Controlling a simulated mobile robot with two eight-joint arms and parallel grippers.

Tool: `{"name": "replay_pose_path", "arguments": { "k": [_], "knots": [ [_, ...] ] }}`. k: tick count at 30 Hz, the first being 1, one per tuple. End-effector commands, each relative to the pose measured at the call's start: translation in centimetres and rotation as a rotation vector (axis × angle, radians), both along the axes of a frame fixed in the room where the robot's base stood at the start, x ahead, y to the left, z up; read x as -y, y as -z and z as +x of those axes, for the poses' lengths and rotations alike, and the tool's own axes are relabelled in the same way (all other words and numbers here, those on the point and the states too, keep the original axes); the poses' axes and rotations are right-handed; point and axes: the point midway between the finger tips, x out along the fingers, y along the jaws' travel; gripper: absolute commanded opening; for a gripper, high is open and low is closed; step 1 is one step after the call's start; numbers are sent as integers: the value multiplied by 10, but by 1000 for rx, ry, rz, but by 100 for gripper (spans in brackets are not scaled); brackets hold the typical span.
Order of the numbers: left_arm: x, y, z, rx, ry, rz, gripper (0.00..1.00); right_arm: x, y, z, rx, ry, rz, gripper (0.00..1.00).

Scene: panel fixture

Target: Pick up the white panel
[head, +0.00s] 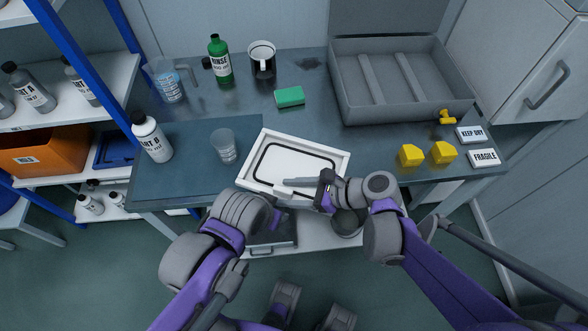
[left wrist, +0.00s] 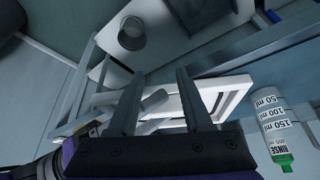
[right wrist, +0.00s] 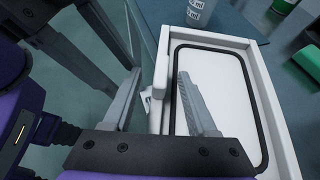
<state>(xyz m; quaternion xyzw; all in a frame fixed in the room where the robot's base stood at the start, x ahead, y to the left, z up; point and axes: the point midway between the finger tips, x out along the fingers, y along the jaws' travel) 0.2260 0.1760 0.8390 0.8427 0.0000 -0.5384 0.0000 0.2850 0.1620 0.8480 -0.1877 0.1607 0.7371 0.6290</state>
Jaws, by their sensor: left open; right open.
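The white panel (head: 318,152) is a shallow white tray shape with a raised rim and a black seal loop. It lies at the front edge of the bench in the head view. My right gripper (right wrist: 157,82) is open at the panel's near side. In the right wrist view one finger is over the panel's inner face (right wrist: 225,85) and the other is outside the rim, with the rim between them. My left gripper (left wrist: 160,77) is open; its fingers are mostly hidden in the head view. In the left wrist view the panel (left wrist: 237,84) shows behind and right of its fingers.
A clear cup (head: 223,147) and a white bottle (head: 152,138) stand left of the panel. A green sponge (head: 289,97) lies behind it. A grey open case (head: 452,108) is at the back right, with yellow blocks (head: 411,155) in front. A shelf unit is at left.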

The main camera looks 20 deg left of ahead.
Motion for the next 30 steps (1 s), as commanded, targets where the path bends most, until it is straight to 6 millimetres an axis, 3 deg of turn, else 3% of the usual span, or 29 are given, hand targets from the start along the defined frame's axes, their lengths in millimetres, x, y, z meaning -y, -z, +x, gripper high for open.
{"name": "replay_pose_path", "arguments": {
  "k": [3, 11, 21, 30],
  "knots": [
    [0, 1, 0, 0, 0, 0, 50, -12, 6, -1, 0, -1, 0, 58],
    [0, 1, 0, 0, 0, 0, 50, -14, 7, -2, 0, 1, 0, 58],
    [0, 1, 0, 0, 0, 0, 50, -14, 7, -1, 0, 1, 0, 0],
    [0, 1, 0, 0, 0, 0, 50, -14, 7, -2, 1, 0, 0, 0]
  ]
}}
